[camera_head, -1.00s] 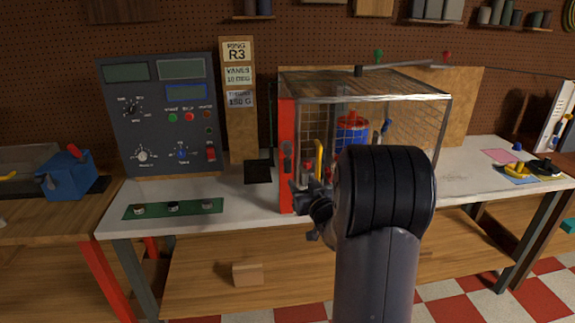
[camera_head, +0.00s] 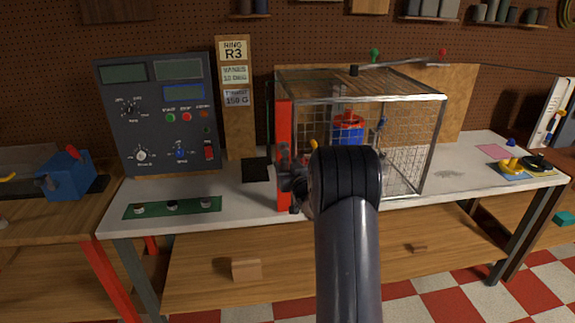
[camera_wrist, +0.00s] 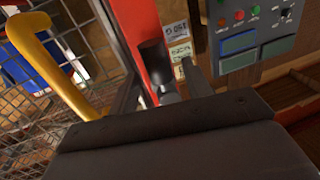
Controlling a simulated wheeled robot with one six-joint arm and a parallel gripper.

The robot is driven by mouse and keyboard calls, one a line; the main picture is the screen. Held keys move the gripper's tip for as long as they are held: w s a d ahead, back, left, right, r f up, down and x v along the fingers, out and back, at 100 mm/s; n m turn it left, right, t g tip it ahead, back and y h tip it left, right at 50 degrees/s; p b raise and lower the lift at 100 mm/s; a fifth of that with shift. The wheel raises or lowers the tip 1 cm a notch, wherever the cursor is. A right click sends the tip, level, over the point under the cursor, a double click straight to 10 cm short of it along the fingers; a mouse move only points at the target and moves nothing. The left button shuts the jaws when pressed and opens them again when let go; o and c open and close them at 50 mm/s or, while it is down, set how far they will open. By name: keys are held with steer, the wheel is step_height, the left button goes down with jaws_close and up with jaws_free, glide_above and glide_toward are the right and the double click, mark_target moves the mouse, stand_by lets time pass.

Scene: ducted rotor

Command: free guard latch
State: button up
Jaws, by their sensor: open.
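The guard is a wire-mesh cage (camera_head: 405,140) with a metal frame on the white bench, and a red post (camera_head: 284,125) at its front left. My gripper (camera_head: 290,182) is at this post, partly hidden by my arm. In the wrist view the gripper (camera_wrist: 160,88) is open, with a finger either side of a dark, grey-ended knob (camera_wrist: 153,58) that looks like the latch on the red post (camera_wrist: 143,25). I cannot tell whether the fingers touch it. A yellow handle (camera_wrist: 55,70) stands to the left. A red and blue rotor unit (camera_head: 348,128) is inside the cage.
A grey control panel (camera_head: 157,115) and a sign board (camera_head: 235,130) stand left of the cage. A green strip with knobs (camera_head: 172,207) lies at the bench's front left. Yellow and black parts (camera_head: 525,166) lie at the right. The bench right of the cage is mostly clear.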

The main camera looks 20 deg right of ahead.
steer(key=shift+c, duration=0.5)
jaws_close()
